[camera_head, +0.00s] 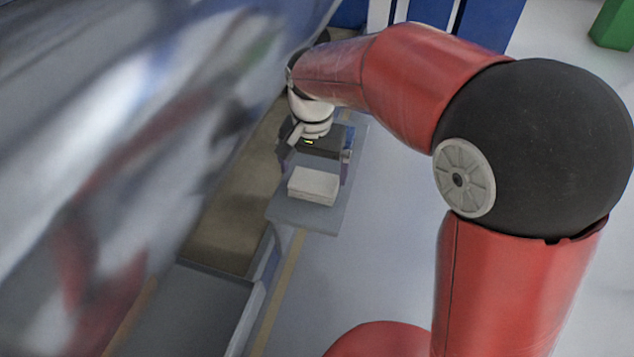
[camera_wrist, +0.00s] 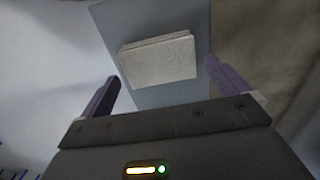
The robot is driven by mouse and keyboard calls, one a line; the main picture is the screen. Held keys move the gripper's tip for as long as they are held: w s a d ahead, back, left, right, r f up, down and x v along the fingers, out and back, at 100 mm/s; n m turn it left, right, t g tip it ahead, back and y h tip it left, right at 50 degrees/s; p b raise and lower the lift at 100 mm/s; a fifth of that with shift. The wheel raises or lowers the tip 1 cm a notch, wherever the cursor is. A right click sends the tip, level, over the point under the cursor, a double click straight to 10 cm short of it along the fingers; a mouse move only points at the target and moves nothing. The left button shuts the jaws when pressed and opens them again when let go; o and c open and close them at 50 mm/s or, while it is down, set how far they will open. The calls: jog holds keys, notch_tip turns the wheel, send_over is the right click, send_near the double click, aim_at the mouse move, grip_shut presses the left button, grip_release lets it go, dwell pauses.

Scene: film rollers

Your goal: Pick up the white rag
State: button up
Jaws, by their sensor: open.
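The white rag (camera_head: 313,186) is a flat, folded, rectangular stack lying on a grey shelf (camera_head: 290,215). It also shows in the wrist view (camera_wrist: 158,62), ahead of the fingertips near the top middle. My gripper (camera_wrist: 160,75) is open, with one purple finger on each side and nothing between them. In the head view my gripper (camera_head: 318,165) is just behind the rag, towards the far end of the shelf. The rag's sides look uncovered; I cannot tell the exact height of the fingers over it.
A large shiny roller (camera_head: 130,130) fills the left side of the head view, close to the shelf. A grey ledge (camera_head: 185,305) lies nearer, at the lower left. Pale floor (camera_head: 345,270) is open to the right of the shelf. A green block (camera_head: 613,25) stands far right.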

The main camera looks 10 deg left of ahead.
aim_at(314, 179)
notch_tip(314, 179, down, 4)
jog(key=c, duration=0.7)
jog(key=shift+r, duration=0.1)
notch_tip(314, 179, up, 20)
jog(key=p, duration=0.2)
dwell(0.4)
